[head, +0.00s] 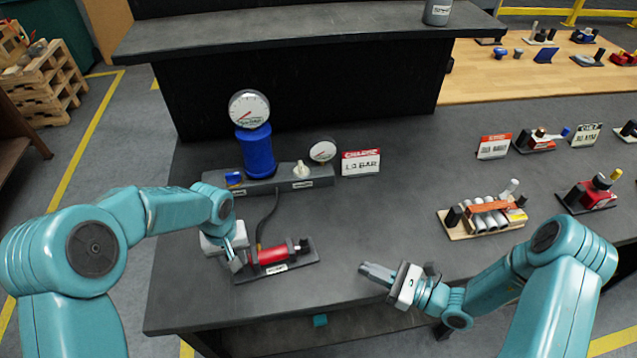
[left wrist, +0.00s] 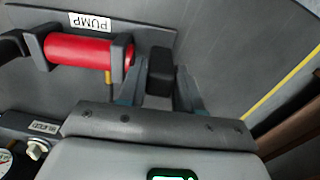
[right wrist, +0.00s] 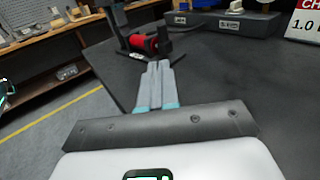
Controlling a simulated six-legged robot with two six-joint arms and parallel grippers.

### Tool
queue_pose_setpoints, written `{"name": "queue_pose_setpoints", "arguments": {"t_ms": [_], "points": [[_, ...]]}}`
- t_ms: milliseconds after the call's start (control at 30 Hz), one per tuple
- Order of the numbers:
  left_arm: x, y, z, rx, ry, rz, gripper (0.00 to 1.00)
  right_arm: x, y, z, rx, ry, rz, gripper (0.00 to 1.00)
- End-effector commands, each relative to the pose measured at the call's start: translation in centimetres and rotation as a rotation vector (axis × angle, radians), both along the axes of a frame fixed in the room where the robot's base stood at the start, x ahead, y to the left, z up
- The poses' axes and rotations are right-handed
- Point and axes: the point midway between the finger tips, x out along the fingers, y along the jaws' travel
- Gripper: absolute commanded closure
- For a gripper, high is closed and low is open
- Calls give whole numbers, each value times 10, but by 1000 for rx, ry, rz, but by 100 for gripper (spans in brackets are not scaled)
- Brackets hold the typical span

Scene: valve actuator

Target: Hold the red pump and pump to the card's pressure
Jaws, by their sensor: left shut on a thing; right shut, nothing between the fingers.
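The red pump (head: 272,255) lies on a black base with a PUMP label, on the dark bench. It also shows in the left wrist view (left wrist: 75,50). My left gripper (head: 235,260) is at its left end, shut on a black block, the pump handle (left wrist: 160,70). The card (head: 361,163) reads CHARGE and appears to say 1.0 BAR. A large gauge (head: 249,108) tops the blue cylinder (head: 257,152). A small gauge (head: 322,151) stands right of it; its exact reading is too small to tell. My right gripper (head: 377,272) is shut and empty, apart from the pump.
A grey manifold (head: 280,184) carries the cylinder, a blue lever (head: 234,179) and a white knob (head: 301,169). A dark hose (head: 267,222) runs from it to the pump. A wooden board with cylinders (head: 487,216) stands right. The bench middle is clear.

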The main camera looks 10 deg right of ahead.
Motion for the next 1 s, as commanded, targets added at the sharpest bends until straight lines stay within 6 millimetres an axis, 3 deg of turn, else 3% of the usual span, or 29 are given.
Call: {"name": "queue_pose_setpoints", "arguments": {"t_ms": [867, 900, 1000], "points": [[-1, 0, -2, 1, 5, -1, 100, 0, 0, 0, 0, 0, 0, 100], [-1, 0, -2, 1, 5, -1, 100, 0, 0, 0, 0, 0, 0, 94], [-1, 0, -2, 1, 5, -1, 100, 8, 9, 2, 0, -2, 6, 61]]}}
